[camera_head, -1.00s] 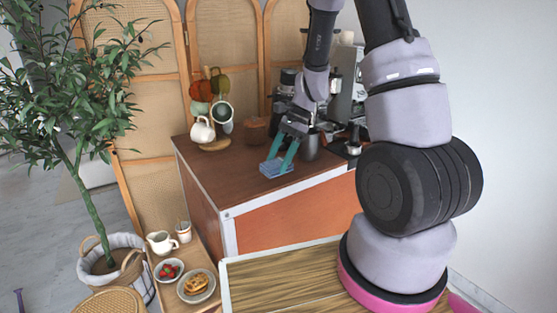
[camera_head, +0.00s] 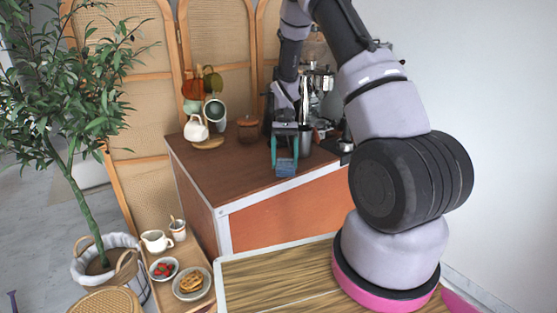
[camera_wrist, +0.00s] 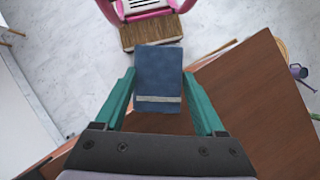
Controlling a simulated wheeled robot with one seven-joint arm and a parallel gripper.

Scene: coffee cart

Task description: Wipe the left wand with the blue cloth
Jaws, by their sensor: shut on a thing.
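The folded blue cloth (camera_head: 286,168) is held between the teal fingers of my gripper (camera_head: 285,158), near the front edge of the brown cart top. In the wrist view the cloth (camera_wrist: 158,70) sits flat between the two fingertips of my gripper (camera_wrist: 158,92), with a pale band across it. The coffee machine (camera_head: 317,82) stands at the back right of the cart, partly behind my arm. I cannot make out the left wand; my arm covers part of that area. The cloth is apart from the machine.
A mug tree with mugs (camera_head: 214,110) and a white mug (camera_head: 196,128) stand at the cart's back left, beside a brown jar (camera_head: 248,129). A metal pitcher (camera_head: 306,139) stands just right of my gripper. The cart top (camera_head: 220,170) is clear at front left.

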